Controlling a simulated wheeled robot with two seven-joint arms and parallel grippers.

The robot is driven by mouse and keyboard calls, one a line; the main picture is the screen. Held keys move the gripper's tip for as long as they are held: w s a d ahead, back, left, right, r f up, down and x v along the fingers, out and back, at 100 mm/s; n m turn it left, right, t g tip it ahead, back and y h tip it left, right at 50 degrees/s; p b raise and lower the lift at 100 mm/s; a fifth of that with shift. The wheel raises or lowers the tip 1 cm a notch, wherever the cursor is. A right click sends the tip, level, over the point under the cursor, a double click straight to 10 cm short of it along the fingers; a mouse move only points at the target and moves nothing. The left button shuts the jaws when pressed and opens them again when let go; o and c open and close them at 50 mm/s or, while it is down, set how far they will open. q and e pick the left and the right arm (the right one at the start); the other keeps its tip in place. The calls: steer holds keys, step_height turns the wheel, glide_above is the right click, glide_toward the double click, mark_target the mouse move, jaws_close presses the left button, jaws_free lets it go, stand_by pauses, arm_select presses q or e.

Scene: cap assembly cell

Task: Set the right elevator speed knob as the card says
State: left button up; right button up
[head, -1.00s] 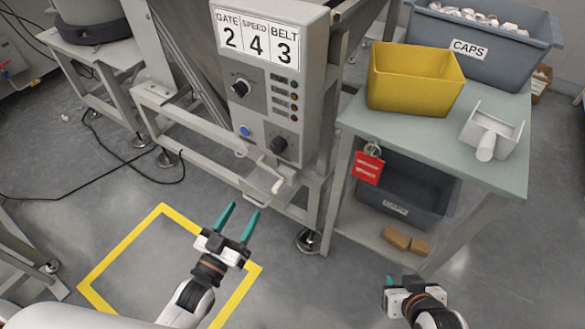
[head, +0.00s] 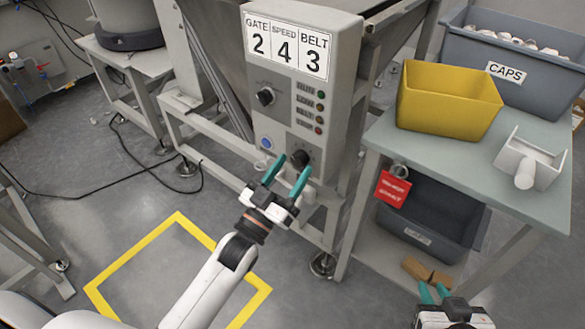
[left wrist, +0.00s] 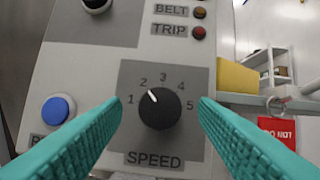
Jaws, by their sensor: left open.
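The speed knob (left wrist: 160,108) is black and round on a grey SPEED plate marked 1 to 5. Its white pointer is at about 2. In the head view the knob (head: 300,158) is low on the grey control panel (head: 338,100). The card (head: 288,46) on top reads GATE 2, SPEED 4, BELT 3. My left gripper (head: 287,174) is open just in front of the knob; in the left wrist view its teal fingers (left wrist: 160,118) flank the knob with gaps on both sides. My right gripper (head: 434,292) is empty at the bottom right, its fingers apart.
Another black knob (head: 265,97) and a blue button (head: 266,143) are on the panel, with several indicator lamps. A table (head: 545,195) at the right carries a yellow bin (head: 450,105), a CAPS crate (head: 505,72) and a white scoop (head: 528,160). A red tag (head: 393,190) hangs from the table.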

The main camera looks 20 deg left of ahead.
arm_select(q)
steer(key=shift+w+d+r, duration=0.15)
steer(key=shift+w+r, duration=0.05)
steer(key=shift+w, duration=0.25)
steer(key=c, duration=1)
